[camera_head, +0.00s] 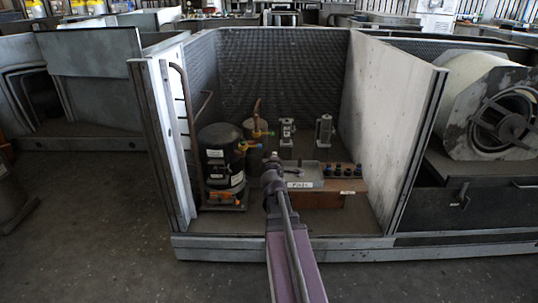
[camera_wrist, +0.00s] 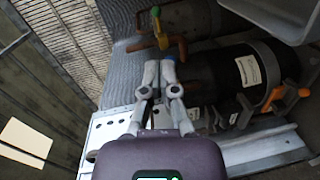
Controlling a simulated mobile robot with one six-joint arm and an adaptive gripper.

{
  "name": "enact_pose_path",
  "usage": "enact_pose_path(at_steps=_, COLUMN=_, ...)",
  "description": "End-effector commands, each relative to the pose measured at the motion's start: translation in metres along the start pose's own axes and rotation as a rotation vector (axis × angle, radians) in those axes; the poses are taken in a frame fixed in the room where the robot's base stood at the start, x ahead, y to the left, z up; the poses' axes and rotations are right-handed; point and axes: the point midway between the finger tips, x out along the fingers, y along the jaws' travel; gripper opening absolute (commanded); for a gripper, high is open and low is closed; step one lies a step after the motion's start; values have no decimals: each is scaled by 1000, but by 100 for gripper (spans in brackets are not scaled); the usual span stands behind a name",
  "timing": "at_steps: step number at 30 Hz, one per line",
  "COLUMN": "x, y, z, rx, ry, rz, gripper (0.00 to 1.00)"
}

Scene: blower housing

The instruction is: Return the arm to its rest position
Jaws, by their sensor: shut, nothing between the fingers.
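My arm reaches from the bottom of the head view into the open front of the housing (camera_head: 270,60). My gripper (camera_head: 272,158) is at its far end, in front of a grey tray with a label (camera_head: 303,176). In the wrist view my gripper (camera_wrist: 158,72) has its fingers together with nothing between them. The black compressor (camera_head: 221,155) stands to the left of my gripper. It also shows in the wrist view as a dark cylinder with a white label (camera_wrist: 232,78).
A wooden block (camera_head: 318,199) carries the tray and several dark knobs (camera_head: 343,170). Two metal fittings (camera_head: 324,130) stand behind. Side walls (camera_head: 392,120) bound the housing left and right. A large blower (camera_head: 490,110) lies right. The floor (camera_head: 90,220) at front left is mostly clear.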

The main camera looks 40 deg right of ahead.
Motion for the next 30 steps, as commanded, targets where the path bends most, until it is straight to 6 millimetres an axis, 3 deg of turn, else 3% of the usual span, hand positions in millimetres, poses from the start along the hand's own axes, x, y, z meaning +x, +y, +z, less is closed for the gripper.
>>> enact_pose_path(at_steps=23, x=-6, y=0, z=-4, rx=0, ry=7, rz=-3, gripper=0)
enact_pose_path(at_steps=30, x=-16, y=-7, z=-18, rx=80, ry=-24, rz=-65, gripper=0)
